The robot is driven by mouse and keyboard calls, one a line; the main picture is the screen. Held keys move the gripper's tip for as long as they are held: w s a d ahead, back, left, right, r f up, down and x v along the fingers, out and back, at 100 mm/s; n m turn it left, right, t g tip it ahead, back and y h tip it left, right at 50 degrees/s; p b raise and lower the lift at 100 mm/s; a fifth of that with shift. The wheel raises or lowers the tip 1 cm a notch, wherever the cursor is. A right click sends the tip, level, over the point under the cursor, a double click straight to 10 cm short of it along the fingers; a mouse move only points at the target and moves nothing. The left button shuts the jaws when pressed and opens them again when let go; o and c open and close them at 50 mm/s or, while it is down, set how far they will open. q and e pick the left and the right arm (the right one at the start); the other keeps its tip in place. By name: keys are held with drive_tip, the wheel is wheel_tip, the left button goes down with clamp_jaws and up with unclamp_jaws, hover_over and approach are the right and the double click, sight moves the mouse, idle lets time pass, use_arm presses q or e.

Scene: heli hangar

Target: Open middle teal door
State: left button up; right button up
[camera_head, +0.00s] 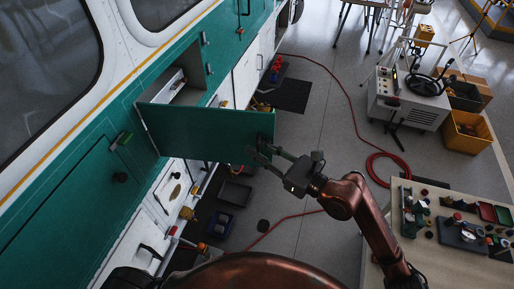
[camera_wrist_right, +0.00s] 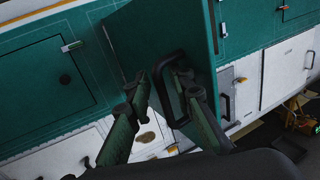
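The middle teal door (camera_head: 205,132) stands swung out from the white and teal helicopter side, with the open compartment (camera_head: 178,85) behind it. In the right wrist view the door (camera_wrist_right: 165,35) fills the upper middle, with a black U-shaped handle (camera_wrist_right: 168,105) on its face. My right gripper (camera_head: 256,154) is at the door's outer end. In the wrist view its two fingers (camera_wrist_right: 162,76) are apart, one on each side of the handle's bar; firm contact is not clear. My left gripper is not in view.
A closed teal door (camera_head: 78,195) is to the left. Dark bins (camera_head: 235,193) and a black mat (camera_head: 290,95) lie on the floor by the helicopter. A red hose (camera_head: 352,105) crosses the floor. A workbench (camera_head: 440,262) with parts stands at the right.

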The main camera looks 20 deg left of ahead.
drive_tip(key=shift+a, duration=0.3)
drive_tip(key=shift+s+d, duration=0.1)
drive_tip(key=shift+d, duration=0.4)
drive_tip(key=v, duration=1.1)
drive_tip(key=shift+s, duration=0.1)
